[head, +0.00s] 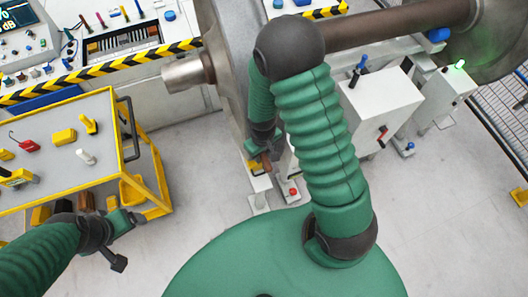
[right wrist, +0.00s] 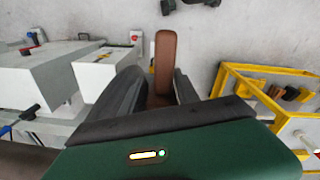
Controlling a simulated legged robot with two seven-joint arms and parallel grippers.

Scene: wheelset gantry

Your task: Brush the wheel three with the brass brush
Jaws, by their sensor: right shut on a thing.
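My right gripper (head: 263,152) is low beside the near grey wheel (head: 228,45) and shut on the brass brush (head: 265,163). In the right wrist view the brush's brown wooden handle (right wrist: 165,60) sticks up between the dark fingers (right wrist: 158,95); its bristles cannot be made out. The wheel is on an axle (head: 395,25), and a second wheel (head: 495,45) shows at the far right. No number is legible on either wheel. My right forearm hides part of the near wheel. My left gripper (head: 125,240) has its fingers apart and empty, near the cart's lower right.
A yellow-edged cart (head: 118,135) with small tools stands at left. A striped barrier (head: 90,70) and a control bench (head: 30,35) lie behind it. White boxes with levers (head: 380,110) stand right of the near wheel. The floor (head: 205,170) between cart and wheel is clear.

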